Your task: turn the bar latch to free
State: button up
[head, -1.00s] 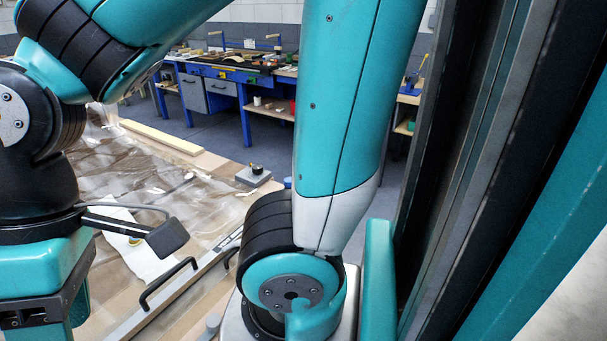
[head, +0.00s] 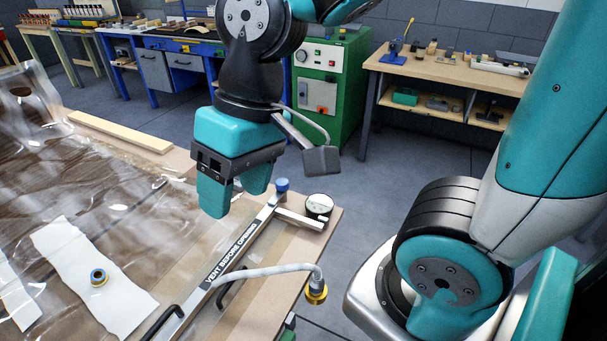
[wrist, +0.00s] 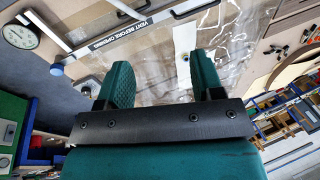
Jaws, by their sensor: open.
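A pale clamping bar (head: 237,254) with a "VENT BEFORE OPENING" label lies along the edge of the film-covered table. A blue knob (head: 282,185) stands at its far end and appears to belong to the bar latch; whether the latch is turned to locked or free I cannot tell. The wrist view shows the knob (wrist: 57,69) and the label on the bar (wrist: 128,26). My gripper (head: 236,195) points down, open and empty, left of the knob and apart from it. Its two teal fingers show in the wrist view (wrist: 160,70).
A round gauge (head: 319,206) sits beside the knob. Clear film (head: 130,180) covers the table, with a pale strip (head: 120,131) behind. A green cabinet (head: 328,85) stands beyond.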

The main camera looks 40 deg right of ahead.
jog(key=w+d+f+m+h+b, duration=0.2)
jog(key=w+d+m, duration=0.8)
jog(key=w+m, duration=0.25)
jog(key=m+h+b, duration=0.1)
jog(key=m+h, duration=0.1)
jog(key=m, duration=1.2)
send_over(282, 182)
notch_tip(282, 182, down, 4)
jog(key=shift+n, duration=0.25)
notch_tip(282, 182, down, 16)
jog(key=shift+f+p, duration=0.1)
jog(key=shift+p, duration=0.55)
jog(key=shift+c, duration=0.2)
jog(key=c, duration=0.9)
